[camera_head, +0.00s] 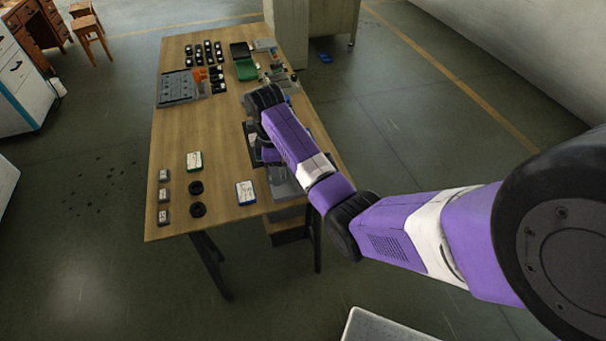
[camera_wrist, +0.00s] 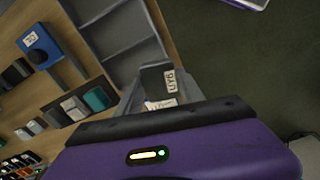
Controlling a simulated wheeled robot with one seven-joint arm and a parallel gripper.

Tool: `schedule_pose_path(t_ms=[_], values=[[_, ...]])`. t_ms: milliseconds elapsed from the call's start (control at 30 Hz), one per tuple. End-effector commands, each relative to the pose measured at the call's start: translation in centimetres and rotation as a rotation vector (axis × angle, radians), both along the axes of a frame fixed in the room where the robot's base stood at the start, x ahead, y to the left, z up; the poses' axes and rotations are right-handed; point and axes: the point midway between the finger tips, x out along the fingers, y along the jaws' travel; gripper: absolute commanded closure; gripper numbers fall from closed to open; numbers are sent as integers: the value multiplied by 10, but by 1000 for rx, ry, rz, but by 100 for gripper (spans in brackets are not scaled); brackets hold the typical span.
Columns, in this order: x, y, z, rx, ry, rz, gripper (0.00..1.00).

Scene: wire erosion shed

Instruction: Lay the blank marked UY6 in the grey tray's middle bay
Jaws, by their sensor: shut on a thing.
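The blank marked UY6 (camera_wrist: 156,77) is a dark grey piece with a white label in the wrist view, just beyond the purple body of my gripper (camera_wrist: 158,95). The grey tray (camera_wrist: 142,42) has several bays split by thin walls. It lies just beyond the blank, and I cannot tell whether they touch. In the head view my gripper (camera_head: 267,152) is over the table's right side, and the tray (camera_head: 287,189) shows partly below the arm. The blank cannot be made out there.
A grey rack (camera_head: 177,88), an orange part and a green tray (camera_head: 246,69) stand farther back. In the wrist view a blue box (camera_wrist: 38,45) lies left of the tray.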

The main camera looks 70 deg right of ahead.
Motion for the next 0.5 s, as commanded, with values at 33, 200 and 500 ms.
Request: schedule_pose_path(t_ms=[33,200,500], values=[[-5,-24,24,-1,-6,25,100],[-26,-75,72,12,-11,130,100],[-44,-107,95,24,-18,212,100]])
